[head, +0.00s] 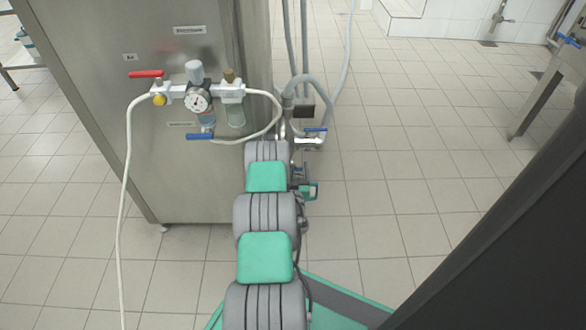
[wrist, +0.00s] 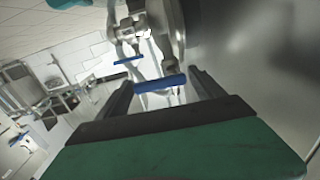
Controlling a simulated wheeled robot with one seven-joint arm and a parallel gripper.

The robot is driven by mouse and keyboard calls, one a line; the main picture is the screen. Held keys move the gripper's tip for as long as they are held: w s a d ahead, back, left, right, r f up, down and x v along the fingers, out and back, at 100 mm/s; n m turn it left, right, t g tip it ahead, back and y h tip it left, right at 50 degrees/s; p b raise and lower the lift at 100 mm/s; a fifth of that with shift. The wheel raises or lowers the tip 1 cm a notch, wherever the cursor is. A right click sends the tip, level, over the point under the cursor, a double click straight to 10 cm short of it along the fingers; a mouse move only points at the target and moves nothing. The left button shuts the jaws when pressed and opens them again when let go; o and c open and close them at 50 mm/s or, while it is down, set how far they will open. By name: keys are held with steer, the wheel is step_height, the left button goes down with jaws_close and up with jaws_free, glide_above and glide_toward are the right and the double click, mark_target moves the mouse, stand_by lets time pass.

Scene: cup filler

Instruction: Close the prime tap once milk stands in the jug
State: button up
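My gripper (wrist: 162,77) is open in the wrist view, its two dark fingers spread apart. A blue tap handle (wrist: 160,84) lies crosswise in the gap between the fingertips. Whether a finger touches it, I cannot tell. A second blue handle (wrist: 128,60) sits beyond it, up and left, on steel pipework. In the head view, a blue-handled tap (head: 315,130) is on the steel pipe beside the cabinet, just past my arm. My gripper's fingers are hidden there. Which handle belongs to the prime tap is not legible. No jug or milk is visible.
A steel cabinet (head: 180,180) stands at left, carrying a gauge and regulator set (head: 199,101) with a red lever (head: 146,74) and another blue lever (head: 200,136). Grey hoses (head: 322,90) hang beside the pipe. Tiled floor (head: 400,170) lies open to the right.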

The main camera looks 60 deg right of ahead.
steer(key=shift+o, duration=0.7)
steer(key=shift+p+v, duration=0.55)
steer(key=shift+v, duration=0.25)
steer(key=p+v, duration=0.2)
steer(key=v, duration=0.4)
